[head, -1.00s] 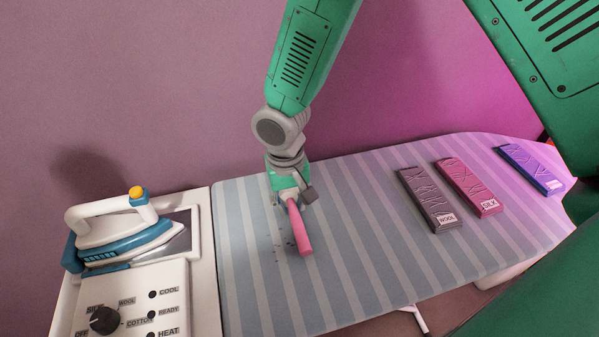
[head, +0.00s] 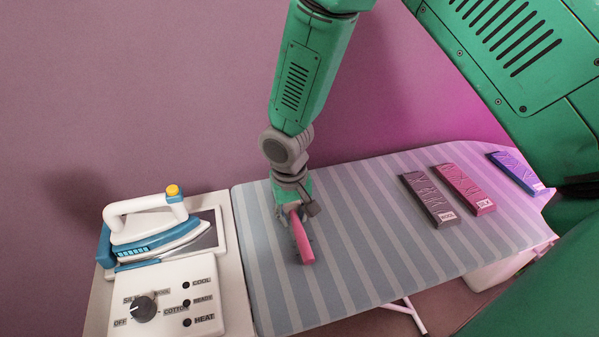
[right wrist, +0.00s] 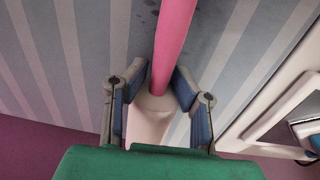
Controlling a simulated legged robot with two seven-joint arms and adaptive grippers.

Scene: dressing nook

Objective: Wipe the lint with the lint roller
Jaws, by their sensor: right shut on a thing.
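The lint roller (head: 303,240) has a pink handle and lies low over the striped ironing board. My right gripper (head: 296,212) is shut around it. In the right wrist view the two fingers (right wrist: 159,88) close on a pale section (right wrist: 150,118) where the pink handle (right wrist: 173,45) begins; the palm hides its near end. Small dark lint specks (right wrist: 198,43) lie on the cloth beside the handle. In the head view the specks are hard to make out. I cannot tell whether the roller touches the cloth. My left gripper is not in view.
The ironing board (head: 375,270) is clear around the roller. A grey WOOL block (head: 427,198), a pink SILK block (head: 463,188) and a purple block (head: 515,172) lie on its right. A blue-white iron (head: 150,232) and dial panel (head: 165,285) stand left. A wall is behind.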

